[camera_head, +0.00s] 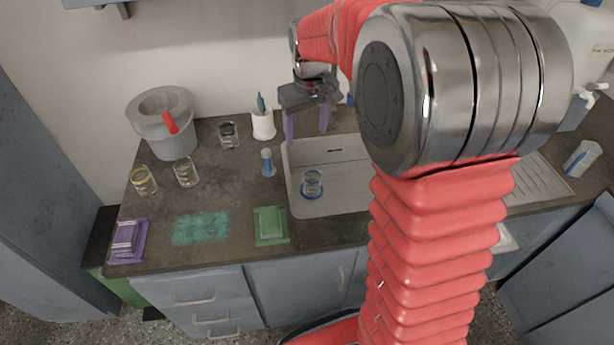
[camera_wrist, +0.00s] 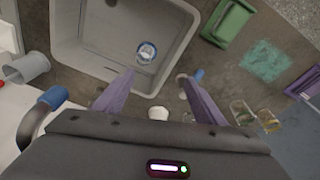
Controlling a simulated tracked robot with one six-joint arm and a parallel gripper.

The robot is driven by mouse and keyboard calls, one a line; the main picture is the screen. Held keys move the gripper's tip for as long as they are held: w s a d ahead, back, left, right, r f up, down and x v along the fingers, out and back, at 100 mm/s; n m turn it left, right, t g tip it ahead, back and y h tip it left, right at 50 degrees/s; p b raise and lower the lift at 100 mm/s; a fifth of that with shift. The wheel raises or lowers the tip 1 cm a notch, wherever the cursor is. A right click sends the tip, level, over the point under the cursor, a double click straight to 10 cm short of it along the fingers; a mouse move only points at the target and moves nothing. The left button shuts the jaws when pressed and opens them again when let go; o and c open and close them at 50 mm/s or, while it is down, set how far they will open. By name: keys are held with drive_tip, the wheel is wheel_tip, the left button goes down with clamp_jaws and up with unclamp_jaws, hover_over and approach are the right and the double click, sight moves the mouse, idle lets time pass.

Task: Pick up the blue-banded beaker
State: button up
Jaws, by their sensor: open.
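The blue-banded beaker (camera_head: 312,180) is clear glass and stands in the sink (camera_head: 345,149), with a blue ring around its base. It also shows in the wrist view (camera_wrist: 147,52), inside the sink basin (camera_wrist: 95,57). My gripper (camera_head: 306,136) has two purple fingers set apart with nothing between them. It is above the back left part of the sink, behind the beaker and apart from it. In the wrist view my gripper (camera_wrist: 156,80) points toward the basin, and the beaker lies beyond the fingertips.
Left of the sink stand a blue-and-white bottle (camera_head: 268,163), a white holder (camera_head: 263,124), a green-banded beaker (camera_head: 186,173), a yellow-banded beaker (camera_head: 144,181) and a dark-banded beaker (camera_head: 229,135). A green tray (camera_head: 271,226) lies near the front edge. The sink's walls surround the blue-banded beaker.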

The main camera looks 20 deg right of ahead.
drive_tip(key=w+d+f+g, duration=0.1)
drive_tip(key=w+d+f, duration=0.3)
drive_tip(key=w+f, duration=0.35)
drive_tip(key=g, duration=0.1)
hover_over(312, 176)
drive_tip(key=s, duration=0.3)
wheel_tip(312, 176, down, 9)
drive_tip(key=shift+w+a+n, duration=0.2)
drive_tip(key=shift+a+n, duration=0.05)
drive_tip(key=shift+n, duration=0.15)
wheel_tip(312, 176, down, 9)
drive_tip(key=shift+r, duration=0.2)
drive_tip(key=shift+w+a+f, duration=0.1)
drive_tip(key=shift+f, duration=1.2)
drive_tip(key=shift+w+a+f, duration=0.1)
drive_tip(key=shift+f, duration=1.2)
